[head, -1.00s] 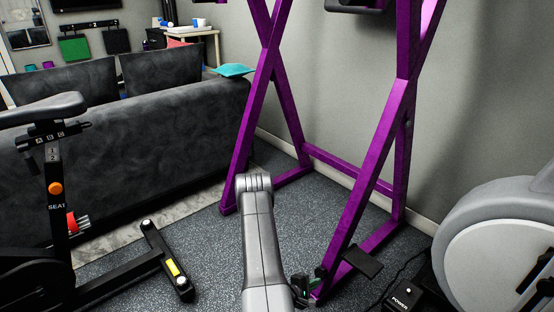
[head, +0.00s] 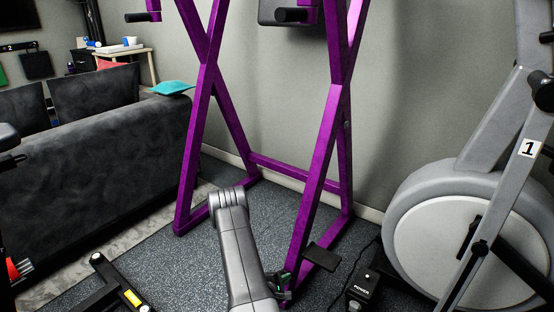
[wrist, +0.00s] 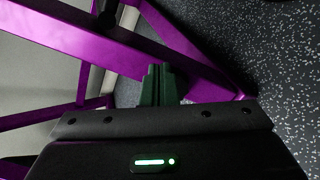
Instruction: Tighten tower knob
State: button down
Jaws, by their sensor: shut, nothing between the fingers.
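The purple tower frame (head: 318,165) stands against the grey wall, with crossed legs on the dark speckled floor. In the wrist view its purple beams (wrist: 150,55) cross behind my fingers. A dark rounded part (wrist: 107,18) shows at the top of that view against a beam; I cannot tell if it is the knob. No knob is clear in the head view. My gripper (wrist: 158,72) has dark green fingers, shut together and empty. In the head view my gripper (head: 285,284) is low beside the foot of the right front leg, partly hidden by my arm.
A grey machine with a large round housing (head: 465,235) stands at the right. A black power box (head: 363,288) and cable lie on the floor before it. A dark sofa (head: 100,150) is at the left, and a black bar with a yellow label (head: 132,297) lies front left.

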jog(key=shift+b+x, duration=0.5)
jog(key=shift+x, duration=0.65)
jog(key=shift+a, duration=0.1)
jog(key=shift+a+f, duration=0.15)
jog(key=shift+f, duration=0.05)
jog(key=shift+s+f+b, duration=0.4)
jog(key=shift+f+b, duration=0.2)
jog(key=shift+b, duration=1.1)
jog(key=shift+d+r, duration=0.1)
jog(key=shift+d, duration=0.2)
jog(key=p+v, duration=0.1)
jog(key=v, duration=0.5)
jog(key=shift+s+d+p, duration=0.15)
jog(key=shift+d+p, duration=0.1)
jog(key=shift+p, duration=0.1)
jog(key=shift+r, duration=0.1)
